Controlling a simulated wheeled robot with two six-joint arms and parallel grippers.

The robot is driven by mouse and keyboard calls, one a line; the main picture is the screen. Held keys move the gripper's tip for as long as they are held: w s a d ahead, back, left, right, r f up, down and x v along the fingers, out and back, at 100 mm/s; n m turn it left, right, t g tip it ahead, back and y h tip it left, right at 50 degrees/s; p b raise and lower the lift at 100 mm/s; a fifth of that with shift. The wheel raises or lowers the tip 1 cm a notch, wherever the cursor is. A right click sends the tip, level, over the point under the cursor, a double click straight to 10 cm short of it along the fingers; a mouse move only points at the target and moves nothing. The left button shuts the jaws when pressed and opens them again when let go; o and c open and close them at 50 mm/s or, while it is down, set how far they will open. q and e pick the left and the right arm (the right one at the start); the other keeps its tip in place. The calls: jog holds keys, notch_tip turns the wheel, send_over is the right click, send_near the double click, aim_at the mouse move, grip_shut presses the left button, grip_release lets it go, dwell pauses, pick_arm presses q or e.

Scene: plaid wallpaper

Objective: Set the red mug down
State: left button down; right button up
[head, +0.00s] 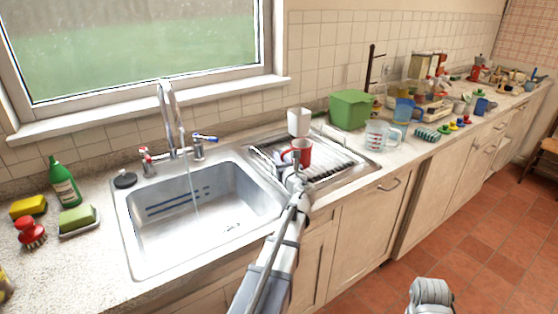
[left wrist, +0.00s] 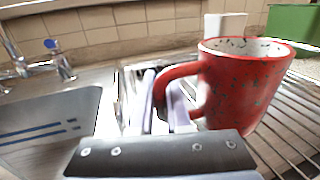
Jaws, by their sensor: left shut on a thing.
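The red mug (head: 304,150) is over the ribbed draining rack right of the sink, looking about upright. In the left wrist view, the speckled red mug (left wrist: 243,85) has its handle toward my left gripper (left wrist: 167,103), whose fingers are shut on that handle. In the head view my left gripper (head: 293,170) reaches up from below to the mug's left side. The mug's base is partly hidden, so I cannot tell whether it touches the draining rack (head: 339,164).
A white cup (head: 299,121) stands just behind the mug. The rack's right part is clear.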

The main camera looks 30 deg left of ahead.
pick_arm(q)
jog(key=shift+f, duration=0.1)
jog(key=c, duration=1.2)
grip_release()
jog(key=shift+o, duration=0.2)
jog(key=shift+r, duration=0.25)
jog(key=v, duration=1.2)
jog(key=shift+f, duration=0.15)
